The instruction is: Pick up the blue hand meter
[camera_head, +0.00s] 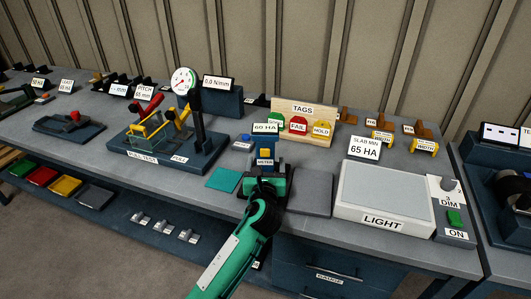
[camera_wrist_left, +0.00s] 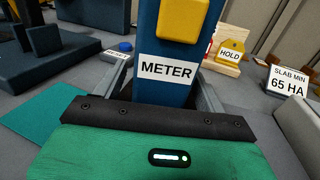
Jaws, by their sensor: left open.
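The blue hand meter (camera_head: 265,161) stands on the grey workbench, with a yellow part on it and a white METER label facing me. In the left wrist view the meter (camera_wrist_left: 168,92) is upright and close. My left gripper (camera_head: 265,174) reaches it from the front. Its fingers (camera_wrist_left: 165,85) lie on either side of the meter's lower body and are open around it. The meter's base is hidden behind the gripper's green body and dark front edge. My right gripper is not in view.
A teal mat (camera_head: 223,179) lies left of the gripper and a grey pad (camera_head: 304,191) right of it. A light box (camera_head: 384,192) stands farther right. A tags board (camera_head: 303,113) is behind the meter. A pull tester (camera_head: 160,150) with a dial stands left.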

